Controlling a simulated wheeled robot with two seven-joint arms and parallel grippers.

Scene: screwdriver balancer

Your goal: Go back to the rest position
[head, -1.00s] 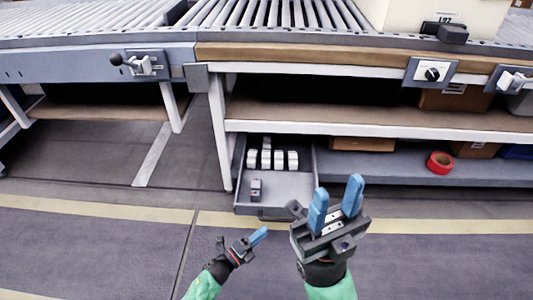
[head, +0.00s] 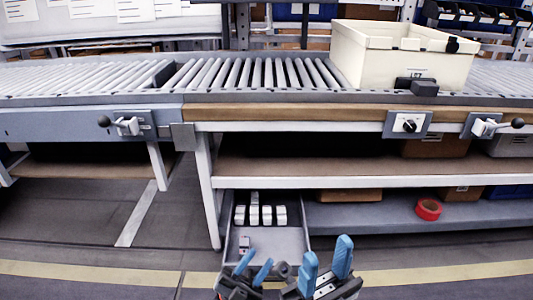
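My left gripper (head: 254,266) is at the bottom of the head view, in front of the open drawer. Its two blue fingers are apart with nothing between them. My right gripper (head: 326,262) is just to its right, also at the bottom edge. Its blue fingers stand apart and empty, pointing up. The wrists and arms are cut off by the lower edge.
An open grey drawer (head: 270,243) under the bench holds several white items and one small grey block (head: 244,243). Above is a roller conveyor (head: 250,75) with a cream bin (head: 390,57). Red tape (head: 428,209) lies on the lower shelf. The floor at left is clear.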

